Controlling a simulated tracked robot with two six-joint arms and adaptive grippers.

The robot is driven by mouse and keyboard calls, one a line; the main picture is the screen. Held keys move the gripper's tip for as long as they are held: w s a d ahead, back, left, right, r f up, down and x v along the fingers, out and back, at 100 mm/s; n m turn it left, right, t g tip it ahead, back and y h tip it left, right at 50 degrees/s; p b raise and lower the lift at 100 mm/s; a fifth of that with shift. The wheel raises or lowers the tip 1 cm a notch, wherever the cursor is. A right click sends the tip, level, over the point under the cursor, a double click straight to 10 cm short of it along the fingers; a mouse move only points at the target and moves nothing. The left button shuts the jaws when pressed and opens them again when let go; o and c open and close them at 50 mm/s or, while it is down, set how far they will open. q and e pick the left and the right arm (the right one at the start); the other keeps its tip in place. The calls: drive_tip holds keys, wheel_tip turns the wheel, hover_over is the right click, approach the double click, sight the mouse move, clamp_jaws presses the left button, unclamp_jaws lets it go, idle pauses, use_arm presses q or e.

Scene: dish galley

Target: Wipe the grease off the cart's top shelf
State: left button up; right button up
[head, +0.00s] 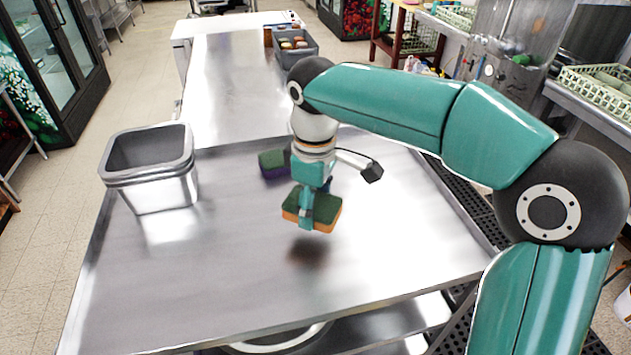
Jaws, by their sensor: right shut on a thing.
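The cart's top shelf (190,285) is a shiny steel surface filling the lower middle of the head view. My right gripper (309,215) points down over the shelf's middle and is shut on a sponge (326,209) with a green top and orange underside. The sponge appears to be a little above the shelf. A dark brownish patch (306,252) shows on the shelf just in front of and below the sponge; I cannot tell whether it is grease, shadow or reflection. My left gripper is not in view.
A second sponge (272,163), green and purple, lies on the shelf behind my right gripper. A steel bin (160,187) stands at the shelf's left. A long steel table (235,85) lies beyond, with a grey crate (291,55). The shelf's front left is clear.

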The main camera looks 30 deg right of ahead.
drive_tip(key=shift+r+p, duration=0.3)
drive_tip(key=shift+r, duration=0.95)
drive_tip(key=shift+s, duration=0.1)
